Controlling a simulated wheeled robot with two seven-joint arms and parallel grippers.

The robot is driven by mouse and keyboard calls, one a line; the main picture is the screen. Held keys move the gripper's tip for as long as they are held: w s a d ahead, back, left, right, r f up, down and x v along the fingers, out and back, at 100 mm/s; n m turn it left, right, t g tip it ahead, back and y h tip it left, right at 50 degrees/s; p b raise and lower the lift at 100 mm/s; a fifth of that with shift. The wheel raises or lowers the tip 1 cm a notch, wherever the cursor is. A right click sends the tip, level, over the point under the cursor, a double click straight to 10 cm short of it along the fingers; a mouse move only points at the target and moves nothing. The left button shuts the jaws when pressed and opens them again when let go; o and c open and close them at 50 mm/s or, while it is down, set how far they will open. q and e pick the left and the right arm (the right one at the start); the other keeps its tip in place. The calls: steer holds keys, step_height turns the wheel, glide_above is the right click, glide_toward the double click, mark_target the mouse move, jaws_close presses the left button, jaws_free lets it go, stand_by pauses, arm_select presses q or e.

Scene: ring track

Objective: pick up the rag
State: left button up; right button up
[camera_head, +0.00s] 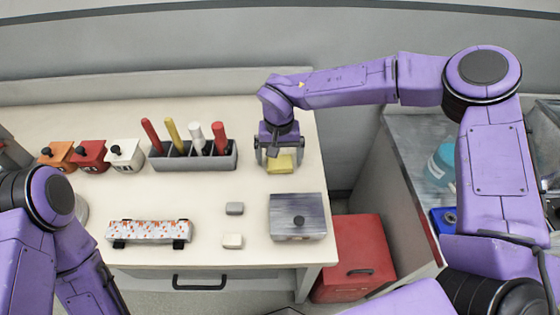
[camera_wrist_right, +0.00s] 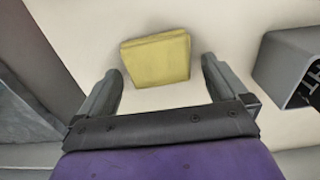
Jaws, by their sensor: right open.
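The rag is a folded yellow cloth (camera_head: 281,164) lying on the table near its back right corner. It also shows in the right wrist view (camera_wrist_right: 156,59), flat on the pale table top. My right gripper (camera_head: 277,158) is above the rag, with its two fingers apart. In the right wrist view the open fingers (camera_wrist_right: 163,75) point at the rag, one on each side of its near edge, with nothing between them that I can see held. My left arm shows at the lower left of the head view, but its gripper is out of view.
A grey holder (camera_head: 194,163) with several coloured handles stands left of the rag. A red cabinet (camera_head: 354,258) stands beside the table (camera_head: 262,257).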

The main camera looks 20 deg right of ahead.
mark_target(279, 158)
steer(key=c, duration=1.1)
step_height(279, 158, up, 3)
steer(key=s+a+r+b, duration=0.2)
steer(key=s+a+r, duration=0.7)
steer(key=s+r, duration=0.1)
steer(key=shift+s+a+b, duration=0.15)
steer(key=shift+s+b, duration=0.2)
